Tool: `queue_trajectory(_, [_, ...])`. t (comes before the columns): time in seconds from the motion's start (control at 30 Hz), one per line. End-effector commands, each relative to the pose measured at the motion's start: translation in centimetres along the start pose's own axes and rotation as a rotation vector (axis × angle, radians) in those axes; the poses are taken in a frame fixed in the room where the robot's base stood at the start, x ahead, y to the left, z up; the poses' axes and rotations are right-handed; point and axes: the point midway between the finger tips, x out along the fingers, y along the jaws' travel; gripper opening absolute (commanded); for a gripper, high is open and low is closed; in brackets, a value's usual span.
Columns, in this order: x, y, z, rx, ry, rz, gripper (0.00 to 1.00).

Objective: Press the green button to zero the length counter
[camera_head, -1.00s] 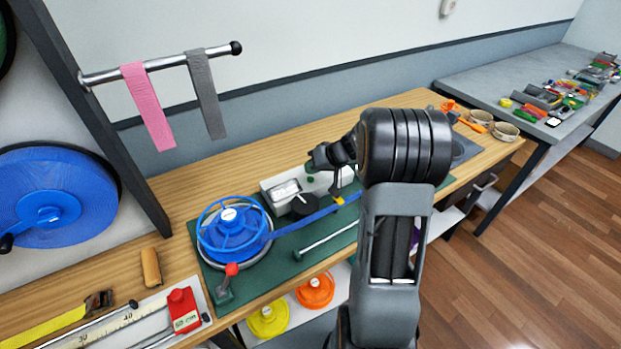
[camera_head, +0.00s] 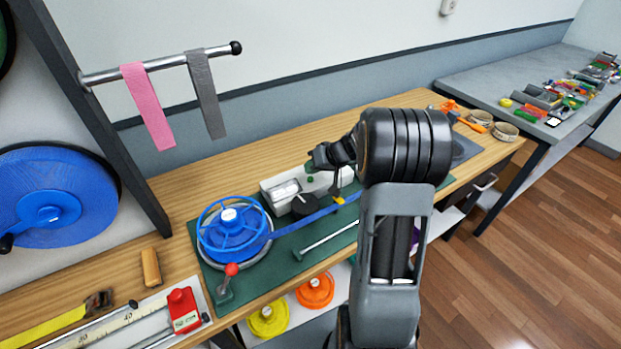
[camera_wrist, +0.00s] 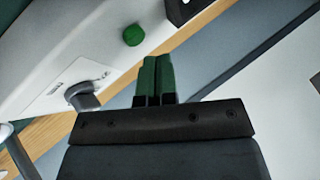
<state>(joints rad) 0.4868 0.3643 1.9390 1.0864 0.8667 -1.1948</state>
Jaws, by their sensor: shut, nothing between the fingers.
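The round green button (camera_head: 310,179) sits on the pale counter housing (camera_head: 268,186), to the right of its display window. In the wrist view the button (camera_wrist: 133,35) stands out from the white face of the housing (camera_wrist: 45,45). My gripper (camera_head: 309,167) is above and behind the button in the head view. In the wrist view its two green fingertips (camera_wrist: 157,57) are together with nothing between them. They point up the picture, below and to the right of the button, with a visible gap in the picture. The button is unobstructed in the wrist view.
A grey knob (camera_wrist: 82,97) stands out from a plate on the housing. A blue strap (camera_head: 300,222) runs from the blue reel (camera_head: 230,228) across the green mat. A red-tipped lever (camera_head: 231,270) stands at the front left. The bench behind the housing is clear.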

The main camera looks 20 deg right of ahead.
Motion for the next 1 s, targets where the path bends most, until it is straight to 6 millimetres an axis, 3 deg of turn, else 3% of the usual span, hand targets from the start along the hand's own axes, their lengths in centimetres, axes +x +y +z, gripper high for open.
queue_trajectory(1.0, [0.61, 0.44, 0.44, 0.0, 0.0, 0.0, 0.0])
